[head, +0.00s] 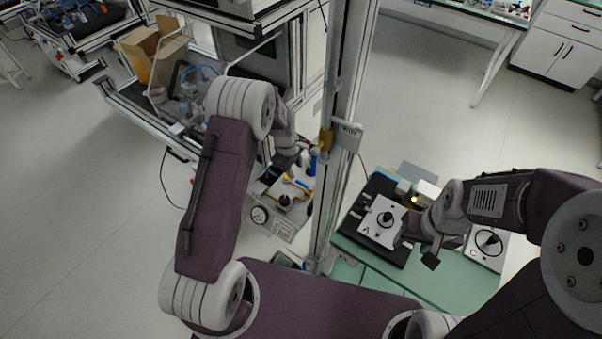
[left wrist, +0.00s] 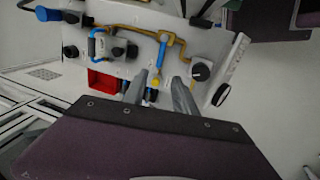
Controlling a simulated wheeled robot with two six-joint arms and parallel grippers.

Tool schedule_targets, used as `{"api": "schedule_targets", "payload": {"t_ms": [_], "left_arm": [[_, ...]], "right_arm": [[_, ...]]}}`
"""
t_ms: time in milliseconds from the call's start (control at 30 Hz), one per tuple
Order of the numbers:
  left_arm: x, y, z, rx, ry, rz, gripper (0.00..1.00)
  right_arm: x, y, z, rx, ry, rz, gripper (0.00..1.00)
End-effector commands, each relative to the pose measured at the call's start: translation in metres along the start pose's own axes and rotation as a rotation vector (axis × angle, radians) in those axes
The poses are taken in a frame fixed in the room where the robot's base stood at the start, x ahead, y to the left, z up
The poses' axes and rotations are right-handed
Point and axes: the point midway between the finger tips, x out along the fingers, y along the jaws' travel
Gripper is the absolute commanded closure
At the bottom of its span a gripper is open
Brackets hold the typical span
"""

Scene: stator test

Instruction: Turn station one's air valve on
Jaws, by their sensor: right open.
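The station panel (left wrist: 118,72), pale and fitted with pipework, fills the upper middle of the left wrist view. A small lever with blue and yellow parts (left wrist: 161,52) hangs from the brass-coloured pipe; it looks like the air valve, but its on or off position cannot be told. My left gripper (left wrist: 160,92) is open, its two grey fingers pointing at the panel on either side of the lever's lower end; contact cannot be told. In the head view my left gripper (head: 276,168) is partly hidden over the station. My right gripper (head: 416,246) is open above the green bench.
An upright metal post (head: 342,110) stands just right of my left gripper. A red bin (left wrist: 104,83) is beside the fingers. The green bench (head: 440,283) carries a black tray (head: 352,222) with a white plate.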

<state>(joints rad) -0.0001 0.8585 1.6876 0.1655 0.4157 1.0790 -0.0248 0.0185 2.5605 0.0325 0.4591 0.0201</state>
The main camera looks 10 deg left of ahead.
Motion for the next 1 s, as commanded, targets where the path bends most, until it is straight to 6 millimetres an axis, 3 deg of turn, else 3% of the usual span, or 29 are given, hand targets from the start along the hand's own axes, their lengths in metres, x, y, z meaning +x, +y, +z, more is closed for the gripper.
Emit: {"api": "schedule_targets", "payload": {"t_ms": [500,833,933,1000], "left_arm": [[0.084,0.0,0.0,0.001,0.0,-0.001,0.67],[0.09,0.0,0.0,0.002,0.0,0.001,0.67],[0.09,0.0,0.0,0.002,0.0,0.0,0.94],[0.09,0.0,0.0,0.002,0.0,0.0,1.0]], "right_arm": [[-0.007,0.0,-0.001,0.0,0.0,0.0,0.5],[-0.007,0.0,-0.001,0.0,0.0,0.0,0.5],[-0.007,0.0,-0.001,0.0,0.0,0.0,0.5],[-0.007,0.0,-0.001,0.0,0.0,0.0,0.5]]}}
